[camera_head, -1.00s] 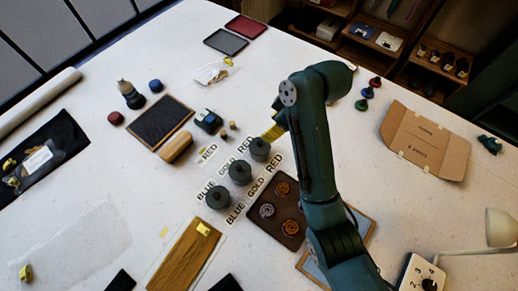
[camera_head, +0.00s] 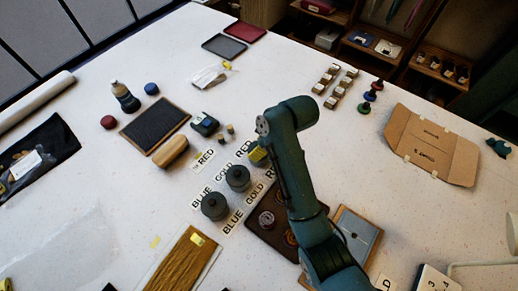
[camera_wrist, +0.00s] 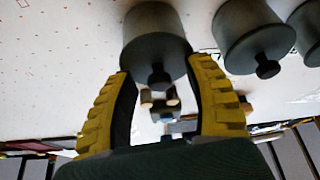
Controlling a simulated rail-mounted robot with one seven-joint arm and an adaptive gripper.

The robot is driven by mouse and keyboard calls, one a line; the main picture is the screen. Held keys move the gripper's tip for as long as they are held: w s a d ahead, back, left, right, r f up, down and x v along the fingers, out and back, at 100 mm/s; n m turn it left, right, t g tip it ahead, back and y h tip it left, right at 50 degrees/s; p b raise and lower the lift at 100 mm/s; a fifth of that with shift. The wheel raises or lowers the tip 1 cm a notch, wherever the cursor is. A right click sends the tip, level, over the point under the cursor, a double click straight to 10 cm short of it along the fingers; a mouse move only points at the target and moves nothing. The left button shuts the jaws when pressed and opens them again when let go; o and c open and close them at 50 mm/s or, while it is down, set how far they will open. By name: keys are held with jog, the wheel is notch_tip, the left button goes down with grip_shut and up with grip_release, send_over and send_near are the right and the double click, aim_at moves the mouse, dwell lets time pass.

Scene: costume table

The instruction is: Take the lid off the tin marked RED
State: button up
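Dark grey lidded tins stand in a row between two lines of printed labels. The tin by BLUE (camera_head: 214,206) and the tin by GOLD (camera_head: 237,178) show in the head view. The tin by RED is hidden there behind my gripper (camera_head: 258,154). In the wrist view, a tin (camera_wrist: 153,38) with a dark lid knob (camera_wrist: 158,77) lies between and just beyond the fingertips of my gripper (camera_wrist: 162,66). The yellow-padded fingers are open, with a gap around the knob. Two other tins (camera_wrist: 252,35) (camera_wrist: 308,30) are to its right.
A dark tray (camera_head: 262,232) with round pieces lies right of the labels, partly under my arm. A tan block (camera_head: 170,152), a dark slate (camera_head: 155,124) and a small dark-blue object (camera_head: 205,124) lie up and left of the tins.

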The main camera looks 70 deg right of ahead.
grip_shut()
jog(key=shift+r, duration=0.1)
notch_tip(320, 180, up, 10)
jog(key=shift+f+p, duration=0.1)
jog(key=shift+p, duration=0.85)
